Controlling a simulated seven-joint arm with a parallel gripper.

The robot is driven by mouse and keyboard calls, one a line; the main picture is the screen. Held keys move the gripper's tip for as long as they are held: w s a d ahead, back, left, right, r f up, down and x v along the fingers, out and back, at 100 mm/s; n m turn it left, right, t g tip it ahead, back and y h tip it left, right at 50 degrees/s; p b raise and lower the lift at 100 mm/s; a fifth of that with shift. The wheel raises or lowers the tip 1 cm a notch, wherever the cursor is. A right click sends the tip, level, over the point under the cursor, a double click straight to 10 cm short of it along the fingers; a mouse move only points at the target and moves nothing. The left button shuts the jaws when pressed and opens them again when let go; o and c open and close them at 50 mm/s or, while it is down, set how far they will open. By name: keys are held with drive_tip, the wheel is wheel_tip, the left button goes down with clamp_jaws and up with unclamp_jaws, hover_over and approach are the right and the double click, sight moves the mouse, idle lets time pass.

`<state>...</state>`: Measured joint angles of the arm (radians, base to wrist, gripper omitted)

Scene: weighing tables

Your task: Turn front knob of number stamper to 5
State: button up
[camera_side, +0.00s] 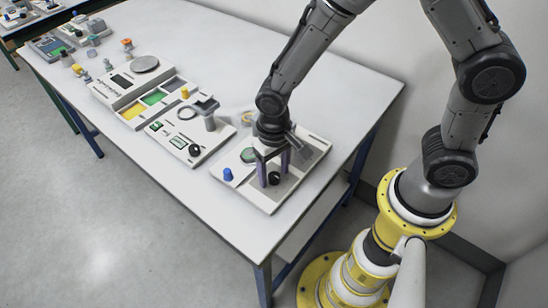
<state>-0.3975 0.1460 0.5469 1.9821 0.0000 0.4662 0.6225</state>
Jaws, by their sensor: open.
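My gripper (273,167) points down over a white device (238,186) near the table's right end. I take this device to be the number stamper, but no label is readable. It has a blue knob (228,174) at its left corner, a green round part (248,155) and a grey recessed panel (310,157). A dark knob (275,178) shows low between my two fingers. The fingers are apart, one on each side of it; I cannot tell whether they touch it. The knob's setting and any digits are too small to read.
Left of it stands a white device with a small screen (179,143), a black knob (194,150) and a grey post (209,121). Further left are a tray with coloured compartments (154,98), a scale (145,64) and small weights. The white table's (345,88) back right is clear.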

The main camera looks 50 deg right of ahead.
sight(274, 174)
wheel_tip(274, 174, up, 14)
drive_tip(key=shift+f, duration=0.2)
idle(0.4)
drive_tip(key=s+d+r+m+t, duration=0.2)
drive_tip(key=s+d+r+t, duration=0.1)
drive_tip(key=d+r, duration=0.55)
drive_tip(key=s+d+r+n+t, duration=0.1)
drive_tip(key=s+d+n, duration=0.3)
drive_tip(key=s, duration=0.6)
drive_tip(key=shift+s+n+t, duration=0.2)
drive_tip(key=shift+n+t, duration=0.1)
drive_tip(key=shift+t, duration=0.5)
drive_tip(key=shift+r, duration=0.1)
